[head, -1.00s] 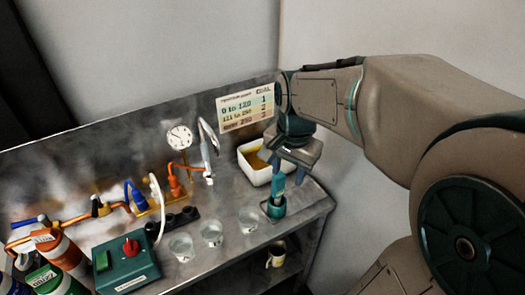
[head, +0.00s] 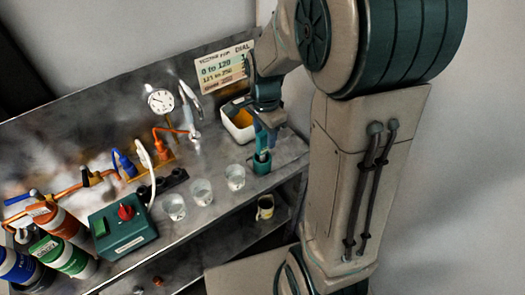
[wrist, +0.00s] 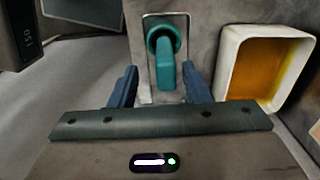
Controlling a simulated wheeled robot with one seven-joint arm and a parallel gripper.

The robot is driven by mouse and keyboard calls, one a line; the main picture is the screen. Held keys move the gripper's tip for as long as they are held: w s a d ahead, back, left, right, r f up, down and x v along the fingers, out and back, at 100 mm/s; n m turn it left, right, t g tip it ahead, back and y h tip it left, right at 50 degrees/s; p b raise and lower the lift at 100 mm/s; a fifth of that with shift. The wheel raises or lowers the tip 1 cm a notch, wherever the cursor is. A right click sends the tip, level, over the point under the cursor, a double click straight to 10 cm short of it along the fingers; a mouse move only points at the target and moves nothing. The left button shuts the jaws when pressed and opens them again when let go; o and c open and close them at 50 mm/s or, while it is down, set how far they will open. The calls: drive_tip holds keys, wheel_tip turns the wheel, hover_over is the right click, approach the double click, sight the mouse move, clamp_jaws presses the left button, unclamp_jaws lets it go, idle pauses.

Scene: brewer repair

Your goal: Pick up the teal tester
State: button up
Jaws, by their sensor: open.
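The teal tester (head: 261,144) stands upright in a small teal holder (head: 262,165) near the right end of the metal bench. In the wrist view, the tester (wrist: 166,70) points up toward my gripper (wrist: 160,88), and its near end sits between the two blue fingers. The fingers are open, with a gap on each side of the tester. In the head view, my gripper (head: 267,122) is over the tester's upper end, and the fingers partly hide it.
A white tray (head: 233,129) with orange-brown contents stands close beside the gripper. Three clear cups (head: 202,192) line the bench front. A teal box with a red knob (head: 124,230), bottles and copper pipes are at left. A mug (head: 265,207) sits on the lower shelf.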

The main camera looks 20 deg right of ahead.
sight(263, 145)
drive_tip(key=shift+w+a+f+p, duration=0.15)
drive_tip(key=shift+f+p, duration=0.15)
drive_tip(key=shift+f, duration=1)
drive_tip(key=shift+w+a+f+p, duration=0.1)
drive_tip(key=shift+f+p, duration=0.15)
drive_tip(key=shift+f, duration=1.05)
drive_tip(key=shift+c, duration=0.3)
clamp_jaws()
